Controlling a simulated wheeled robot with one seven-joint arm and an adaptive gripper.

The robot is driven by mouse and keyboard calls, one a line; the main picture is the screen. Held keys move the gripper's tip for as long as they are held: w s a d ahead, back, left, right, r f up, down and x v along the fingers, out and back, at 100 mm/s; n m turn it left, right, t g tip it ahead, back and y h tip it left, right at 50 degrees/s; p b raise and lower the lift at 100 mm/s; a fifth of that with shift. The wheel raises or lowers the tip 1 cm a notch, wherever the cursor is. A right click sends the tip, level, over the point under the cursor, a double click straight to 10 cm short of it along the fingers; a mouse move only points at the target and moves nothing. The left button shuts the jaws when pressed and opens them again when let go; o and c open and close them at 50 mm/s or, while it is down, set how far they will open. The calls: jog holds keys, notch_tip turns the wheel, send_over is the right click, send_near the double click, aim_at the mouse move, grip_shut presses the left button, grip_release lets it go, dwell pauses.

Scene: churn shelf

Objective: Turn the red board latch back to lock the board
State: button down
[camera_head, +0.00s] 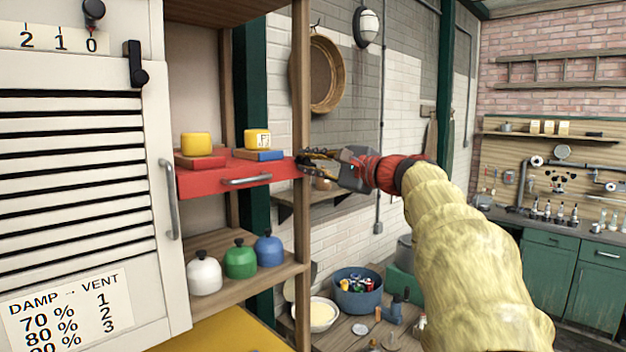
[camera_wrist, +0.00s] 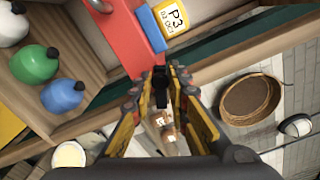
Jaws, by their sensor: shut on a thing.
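The red board (camera_head: 240,178) is a pull-out shelf with a metal handle on its front edge. In the wrist view the red board (camera_wrist: 117,35) runs up at the upper middle. My gripper (camera_head: 308,160) is at the board's right end, beside the wooden shelf post. In the wrist view my gripper (camera_wrist: 160,78) has its fingers closed around a small dark latch (camera_wrist: 160,92) at the post. The latch is mostly hidden behind the fingers in the head view, so its exact angle is hard to tell.
A yellow block (camera_head: 196,144) and a labelled yellow block (camera_head: 257,139) stand on bases on the board. White, green and blue bottles (camera_head: 240,260) stand on the shelf below. A louvred cabinet door (camera_head: 80,180) is at left. A round basket (camera_head: 325,75) hangs on the wall behind.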

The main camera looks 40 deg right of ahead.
jog(key=f+n+b, duration=0.1)
jog(key=b, duration=0.1)
jog(key=f+n+b, duration=0.1)
jog(key=n+b, duration=0.1)
jog(key=shift+a, duration=0.2)
jog(key=shift+f+n+b, duration=0.1)
jog(key=shift+n+b, duration=0.7)
jog(key=shift+b, duration=0.2)
jog(key=c, duration=1.7)
grip_release()
jog(key=s, duration=0.8)
jog(key=s+d, duration=0.1)
jog(key=s, duration=0.3)
jog(key=shift+a, duration=0.1)
